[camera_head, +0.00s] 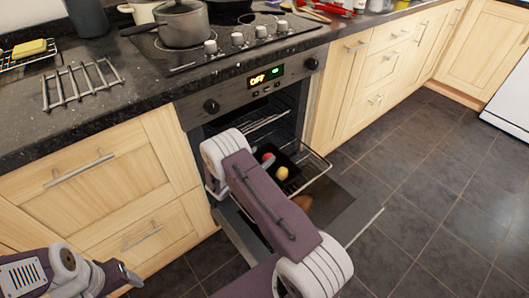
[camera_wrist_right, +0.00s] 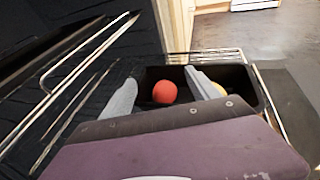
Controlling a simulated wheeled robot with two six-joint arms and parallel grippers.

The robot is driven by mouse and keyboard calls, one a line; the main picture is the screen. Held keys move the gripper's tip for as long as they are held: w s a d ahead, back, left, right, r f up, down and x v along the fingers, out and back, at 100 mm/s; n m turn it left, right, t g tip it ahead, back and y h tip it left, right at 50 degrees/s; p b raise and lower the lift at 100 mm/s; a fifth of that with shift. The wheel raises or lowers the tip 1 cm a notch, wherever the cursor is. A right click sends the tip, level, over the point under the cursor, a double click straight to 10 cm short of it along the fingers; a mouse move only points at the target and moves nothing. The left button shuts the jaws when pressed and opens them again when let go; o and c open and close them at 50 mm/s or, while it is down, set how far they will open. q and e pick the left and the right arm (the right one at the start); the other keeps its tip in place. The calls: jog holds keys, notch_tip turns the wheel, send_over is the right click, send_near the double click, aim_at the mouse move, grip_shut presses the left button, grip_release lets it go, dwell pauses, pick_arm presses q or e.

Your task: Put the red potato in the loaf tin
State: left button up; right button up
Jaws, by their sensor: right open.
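The red potato (camera_wrist_right: 164,92) is a round red thing inside the outline of a black tin (camera_wrist_right: 235,73), which looks like the loaf tin. In the head view, the red potato (camera_head: 267,157) and the tin (camera_head: 291,150) show on the oven rack, partly behind my right arm. My right gripper (camera_wrist_right: 163,91) is open, with the potato showing between its fingers; I cannot tell whether they touch it. My left gripper (camera_head: 130,279) is low at the left, away from the oven; its jaws are unclear.
A yellow thing (camera_head: 282,173) lies in the tin beside the potato. The wire rack (camera_head: 318,165) sticks out above the lowered oven door (camera_head: 345,205). A brown thing (camera_head: 302,202) is below the rack. A pot (camera_head: 181,25) stands on the hob. Floor to the right is clear.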

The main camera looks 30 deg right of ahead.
jog(key=p+v, duration=0.2)
jog(key=v, duration=0.6)
jog(key=s+a+r+m+g+y, duration=0.1)
jog(key=s+r+m+g+y, duration=0.2)
jog(key=s+m, duration=0.4)
jog(key=s+a+r+m+g+y, duration=0.1)
jog(key=s+r+m+g+y, duration=0.25)
jog(key=s, duration=0.55)
jog(key=s+a+r+m+t+y, duration=0.1)
jog(key=s+a+m+y, duration=0.1)
jog(key=a+m, duration=0.3)
jog(key=s+a+r+m+t+y, duration=0.1)
jog(key=s+a+m+y, duration=0.1)
jog(key=a+m+y, duration=0.3)
jog(key=shift+s+a+r+m, duration=0.25)
jog(key=shift+r+m, duration=0.15)
jog(key=shift+m, duration=0.75)
